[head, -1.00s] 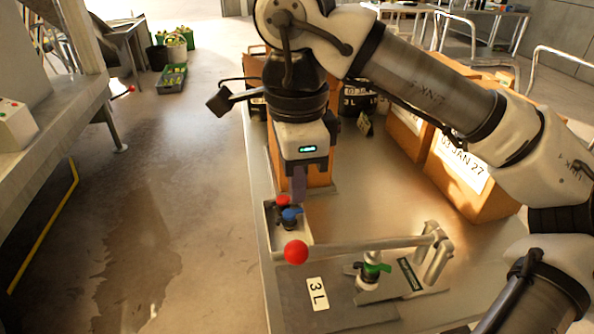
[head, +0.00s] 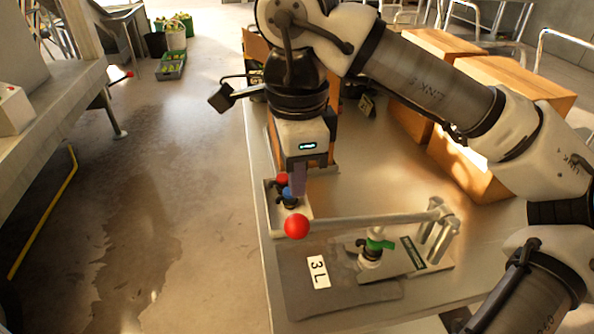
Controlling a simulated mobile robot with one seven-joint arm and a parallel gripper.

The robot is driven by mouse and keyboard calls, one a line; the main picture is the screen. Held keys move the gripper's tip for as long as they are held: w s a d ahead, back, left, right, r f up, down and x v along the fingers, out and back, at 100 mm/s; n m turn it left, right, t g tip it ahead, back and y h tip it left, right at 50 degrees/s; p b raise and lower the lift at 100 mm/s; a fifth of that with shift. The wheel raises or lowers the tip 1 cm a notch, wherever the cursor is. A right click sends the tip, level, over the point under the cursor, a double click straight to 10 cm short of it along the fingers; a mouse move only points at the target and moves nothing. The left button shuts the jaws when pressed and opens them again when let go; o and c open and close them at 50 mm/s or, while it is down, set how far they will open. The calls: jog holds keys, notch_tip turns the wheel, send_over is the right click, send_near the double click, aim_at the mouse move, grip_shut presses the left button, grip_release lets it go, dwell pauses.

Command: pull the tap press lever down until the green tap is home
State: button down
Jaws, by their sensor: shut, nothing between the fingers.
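The tap press lever (head: 370,220) is a grey bar running left from a pivot post (head: 440,228), with a red ball knob (head: 296,226) at its left end. It stands roughly level above the press base. The green tap (head: 377,243) is upright under the lever on a pale fitting (head: 370,262). I cannot tell whether lever and tap touch. My gripper (head: 298,192) points down above and just behind the red knob, shut and empty. Its fingertips appear near the small tray, and the exact gap to the knob is unclear.
A white tray (head: 268,208) with red and blue taps (head: 286,188) lies just behind the knob, close to my gripper. Brown boxes (head: 500,90) stand at the back right. The floor at left is open.

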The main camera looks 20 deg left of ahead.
aim_at(296, 218)
jog(key=shift+s+a+f+b, duration=0.1)
jog(key=shift+f+b, duration=3.4)
jog(key=shift+f, duration=1.45)
jog(key=shift+r, duration=0.15)
notch_tip(296, 218, up, 10)
jog(key=p, duration=0.7)
